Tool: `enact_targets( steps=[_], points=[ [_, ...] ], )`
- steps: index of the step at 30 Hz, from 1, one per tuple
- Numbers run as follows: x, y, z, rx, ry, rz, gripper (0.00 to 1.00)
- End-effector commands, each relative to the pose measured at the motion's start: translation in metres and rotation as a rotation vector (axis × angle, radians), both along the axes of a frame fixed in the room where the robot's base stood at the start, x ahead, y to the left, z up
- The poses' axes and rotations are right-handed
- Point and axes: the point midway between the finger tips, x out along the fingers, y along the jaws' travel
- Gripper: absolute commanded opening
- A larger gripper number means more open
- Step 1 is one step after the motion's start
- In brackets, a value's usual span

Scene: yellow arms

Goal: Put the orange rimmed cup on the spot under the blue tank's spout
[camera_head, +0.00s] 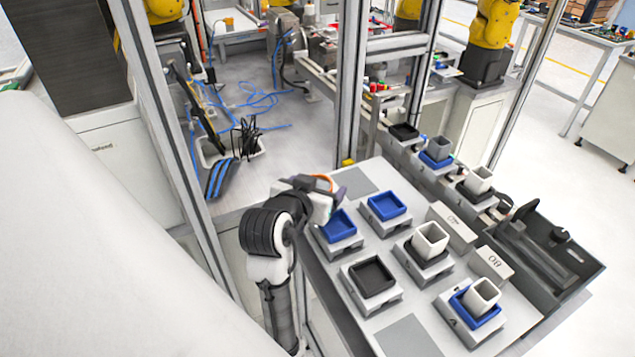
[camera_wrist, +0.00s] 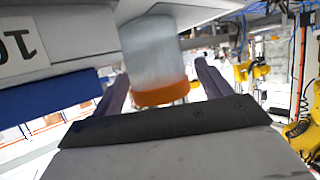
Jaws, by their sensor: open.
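The cup (camera_wrist: 155,55) is pale grey and translucent with an orange rim (camera_wrist: 162,92). In the wrist view, which looks upside down, it stands between the two dark fingers of my gripper (camera_wrist: 162,72). The fingers are open, with a small gap showing on each side of the cup. In the head view my gripper (camera_head: 337,196) is at the table's far left corner. A bit of the orange rim (camera_head: 325,179) shows beside it, and the rest of the cup is hidden. I cannot make out a blue tank with a spout or the spot under it.
On the table (camera_head: 405,338) to the right stand a blue tray (camera_head: 338,224), another blue tray (camera_head: 386,205), a black tray (camera_head: 371,277) and white square cups (camera_head: 431,238). A metal frame post (camera_head: 175,130) rises left of my arm. In the wrist view a blue block (camera_wrist: 45,98) is left of the cup.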

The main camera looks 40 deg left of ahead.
Motion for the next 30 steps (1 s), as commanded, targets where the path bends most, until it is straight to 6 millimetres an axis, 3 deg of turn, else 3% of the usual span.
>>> enact_targets(
  steps=[4, 12, 24, 30],
  points=[
    [0.0136, 0.0044, -0.0046, 0.001, 0.001, 0.0, 0.77],
    [0.0159, 0.005, -0.0065, 0.002, 0.0, -0.001, 0.76],
    [0.0156, 0.0049, -0.0062, 0.002, 0.0, -0.001, 0.26],
    [0.0156, 0.0049, -0.0056, 0.002, 0.0, -0.001, 0.26]
  ],
)
